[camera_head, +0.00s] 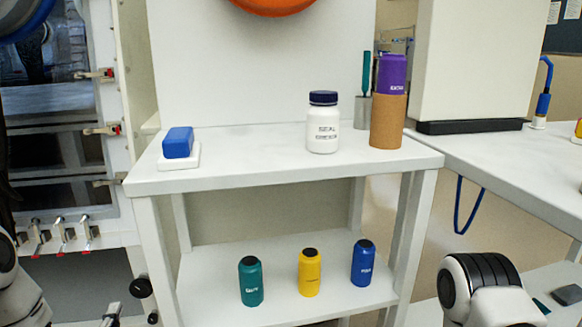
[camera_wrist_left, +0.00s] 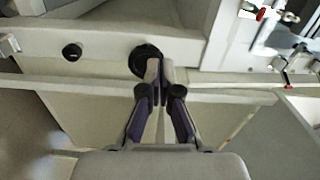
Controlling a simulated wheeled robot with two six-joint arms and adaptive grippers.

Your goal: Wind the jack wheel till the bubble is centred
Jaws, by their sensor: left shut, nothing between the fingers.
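A round black wheel (camera_wrist_left: 143,58), which looks like the jack wheel, sits on a pale rail in the left wrist view. It also shows in the head view (camera_head: 141,287), low on the left side of the bench. My left gripper (camera_wrist_left: 158,66) is shut and empty. Its fingertips overlap the right part of the wheel in the wrist view; I cannot tell whether they touch it. I cannot make out a level bubble in either view. My right arm shows at the lower right of the head view, with its gripper out of view.
A smaller black knob (camera_wrist_left: 72,52) sits left of the wheel in the wrist view. The white bench (camera_head: 250,168) carries a blue block (camera_head: 178,142), a white bottle (camera_head: 323,125) and a purple-topped cylinder (camera_head: 388,105). Green, yellow and blue bottles stand on the lower shelf (camera_head: 275,298).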

